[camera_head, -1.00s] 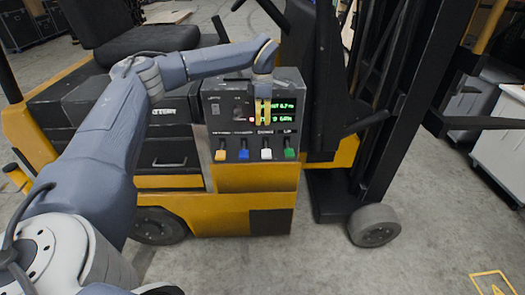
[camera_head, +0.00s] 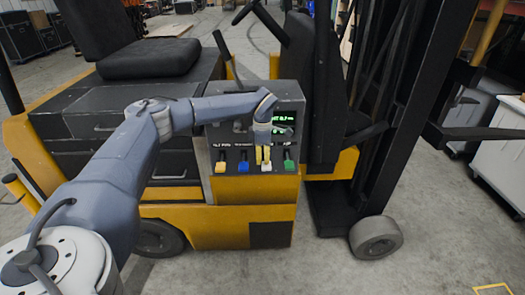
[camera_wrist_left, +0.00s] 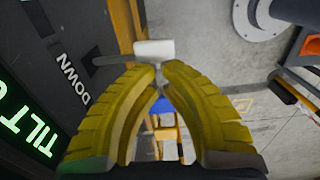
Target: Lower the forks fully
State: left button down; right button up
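The forklift's control panel (camera_head: 225,135) has a row of levers: an orange one (camera_head: 221,168), a blue one (camera_head: 244,166), a white one (camera_head: 266,168) and a green one (camera_head: 289,165). A dark horizontal bar (camera_head: 480,133), apparently a fork, sticks out right of the mast (camera_head: 405,110), well above the floor. My left gripper (camera_head: 263,158) has its yellow fingers nearly together, just above the white lever. In the left wrist view the fingertips (camera_wrist_left: 158,67) are close beside the white knob (camera_wrist_left: 153,50); contact is unclear. My right gripper is not in view.
A green-lettered display (camera_head: 284,120) is partly hidden by my left wrist. The word DOWN is printed near the white lever in the left wrist view. The seat (camera_head: 150,58) is behind my arm. A white cabinet (camera_head: 498,145) stands at right. Floor in front is clear.

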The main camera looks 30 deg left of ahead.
aim_at(263, 166)
pick_arm(q)
jog(key=shift+f, duration=0.9)
jog(key=shift+s+d+f, duration=0.1)
jog(key=shift+s+f, duration=0.05)
jog(key=shift+f, duration=0.85)
dwell(6.1)
